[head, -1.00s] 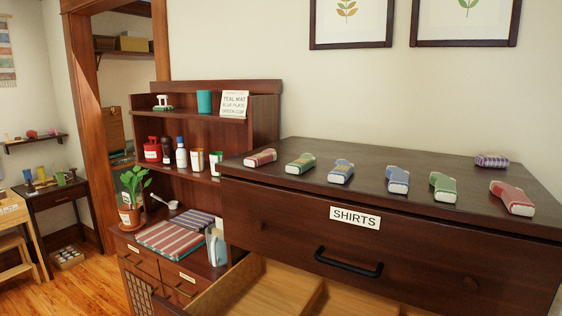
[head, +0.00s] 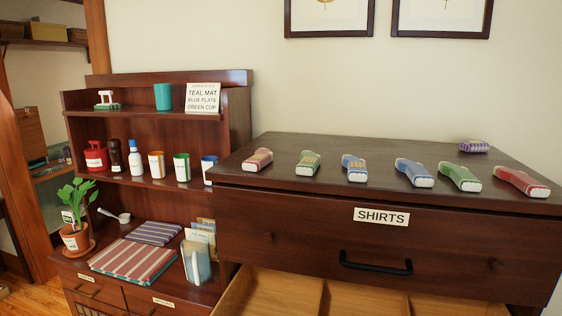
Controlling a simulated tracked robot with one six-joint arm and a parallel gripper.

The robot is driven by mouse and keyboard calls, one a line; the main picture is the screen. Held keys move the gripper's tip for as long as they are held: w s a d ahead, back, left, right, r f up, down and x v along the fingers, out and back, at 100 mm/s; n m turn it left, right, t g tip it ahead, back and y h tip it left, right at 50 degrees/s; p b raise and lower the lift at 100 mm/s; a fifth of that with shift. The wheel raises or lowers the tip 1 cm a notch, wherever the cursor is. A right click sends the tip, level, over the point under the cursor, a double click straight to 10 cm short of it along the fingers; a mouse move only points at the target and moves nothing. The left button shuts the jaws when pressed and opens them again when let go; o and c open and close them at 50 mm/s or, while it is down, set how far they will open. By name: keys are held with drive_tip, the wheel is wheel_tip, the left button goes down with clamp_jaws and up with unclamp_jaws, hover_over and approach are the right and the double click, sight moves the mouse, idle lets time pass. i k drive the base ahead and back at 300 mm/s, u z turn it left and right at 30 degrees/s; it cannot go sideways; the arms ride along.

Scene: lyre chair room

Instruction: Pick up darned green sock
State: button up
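Several folded socks lie in a row on top of the dark wooden dresser (head: 290,147). One green sock (head: 308,163), second from the left, shows a paler tan patch that looks like darning. Another green sock (head: 460,177), second from the right of the row, looks plainer, with no clear patch visible. My gripper is not in view, and nothing is seen touching the socks.
Red (head: 257,160) and blue (head: 354,168) socks flank the patched green one. A purple striped roll (head: 474,146) lies behind. An open drawer (head: 290,293) juts out below the SHIRTS drawer (head: 290,235). A shelf unit (head: 140,128) with cups and bottles stands left.

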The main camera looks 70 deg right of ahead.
sight(310, 162)
drive_tip(key=i, duration=0.8)
drive_tip(key=z, duration=2.45)
